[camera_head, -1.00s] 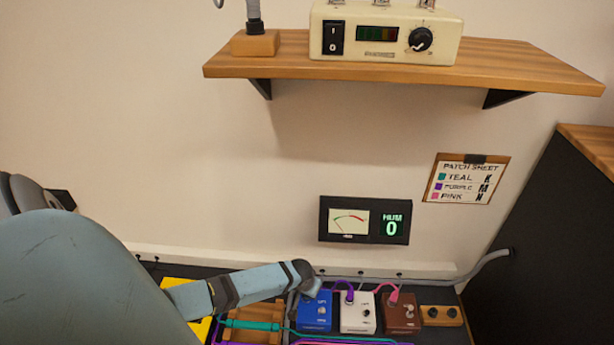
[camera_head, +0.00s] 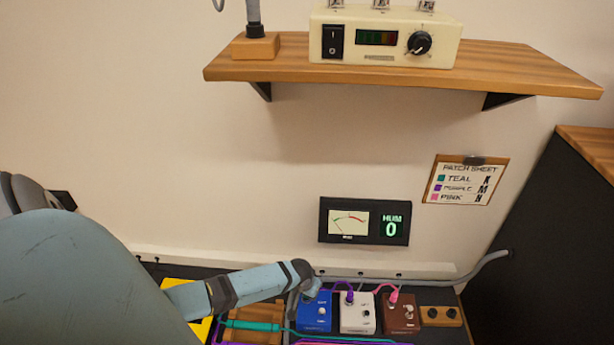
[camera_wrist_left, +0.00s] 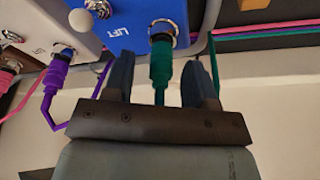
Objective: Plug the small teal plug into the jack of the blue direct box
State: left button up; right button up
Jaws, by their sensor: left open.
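The blue direct box (camera_head: 315,313) stands at the left of a row of three boxes in the head view. It also shows in the wrist view (camera_wrist_left: 130,22). The small teal plug (camera_wrist_left: 160,65) has its tip at the ringed jack (camera_wrist_left: 163,32) of the blue box and looks seated in it. Its teal cable runs back between my fingers. My left gripper (camera_wrist_left: 158,80) is open, with one finger on each side of the plug and cable, apart from them. In the head view it is at the blue box's back edge, and the plug is hidden there. My right gripper is not in view.
A white box (camera_head: 357,316) with a purple plug and a brown box (camera_head: 401,317) with a pink plug stand to the right. A meter (camera_head: 365,221) on the wall reads HUM 0. A shelf (camera_head: 520,75) with an amp (camera_head: 385,38) is above.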

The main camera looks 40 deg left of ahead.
pick_arm(q)
jog(key=a+p+v, duration=0.1)
jog(key=p+v, duration=0.5)
jog(key=v, duration=0.6)
jog(key=shift+s+d+r+p, duration=0.2)
jog(key=shift+d+r+p, duration=0.1)
jog(key=shift+d+r, duration=0.15)
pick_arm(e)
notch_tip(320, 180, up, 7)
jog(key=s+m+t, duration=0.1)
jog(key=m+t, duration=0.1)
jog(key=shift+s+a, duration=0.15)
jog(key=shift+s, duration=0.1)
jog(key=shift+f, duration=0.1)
